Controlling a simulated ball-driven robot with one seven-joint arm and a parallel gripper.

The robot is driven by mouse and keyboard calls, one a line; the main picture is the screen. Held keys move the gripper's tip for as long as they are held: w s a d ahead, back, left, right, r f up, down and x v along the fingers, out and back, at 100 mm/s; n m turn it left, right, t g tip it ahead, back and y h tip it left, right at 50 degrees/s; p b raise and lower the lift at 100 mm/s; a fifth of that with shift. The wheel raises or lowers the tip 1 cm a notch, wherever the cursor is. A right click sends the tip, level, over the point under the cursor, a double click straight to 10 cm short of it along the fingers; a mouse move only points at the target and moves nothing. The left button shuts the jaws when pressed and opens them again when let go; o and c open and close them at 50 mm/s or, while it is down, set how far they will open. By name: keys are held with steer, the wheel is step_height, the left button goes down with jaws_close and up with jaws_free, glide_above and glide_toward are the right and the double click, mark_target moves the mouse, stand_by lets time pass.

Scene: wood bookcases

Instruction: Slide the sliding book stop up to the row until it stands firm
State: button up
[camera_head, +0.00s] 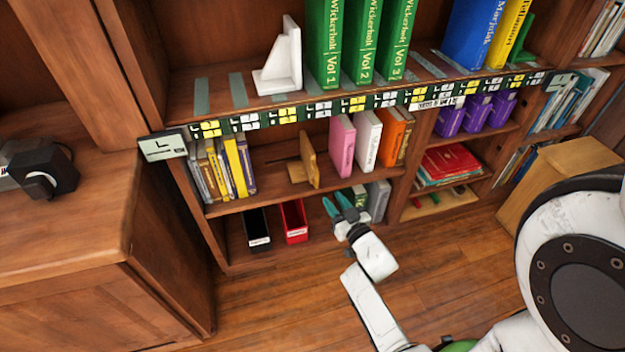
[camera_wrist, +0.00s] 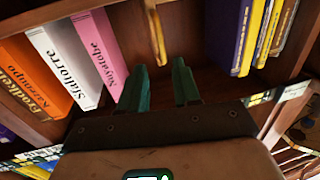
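A wooden book stop (camera_head: 309,158) stands on the middle shelf, with a gap between it and the pink book (camera_head: 342,147) that ends the row on its right. The row also has a white book (camera_head: 366,141) and an orange book (camera_head: 390,136). In the wrist view, turned about, the wooden stop (camera_wrist: 156,32) is at the top, and the pink book (camera_wrist: 98,48) is left of it. My gripper (camera_head: 335,202) is in front of the shelves, below the stop. Its two green fingers (camera_wrist: 161,75) are apart with nothing between them.
A white book stop (camera_head: 283,60) stands left of the green books (camera_head: 360,40) on the top shelf. Yellow and grey books (camera_head: 226,166) stand at the middle shelf's left end. Black (camera_head: 257,229) and red (camera_head: 294,221) bins stand below. A cabinet (camera_head: 75,215) is at left; the floor is clear.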

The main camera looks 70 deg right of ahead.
mark_target(317, 185)
steer(key=b+x, duration=0.1)
steer(key=x, duration=0.4)
steer(key=b+x, duration=0.2)
steer(key=x, duration=0.3)
steer(key=shift+w+d+r, duration=0.1)
steer(key=shift+w+r, duration=0.1)
steer(key=shift+w, duration=0.1)
jaws_close()
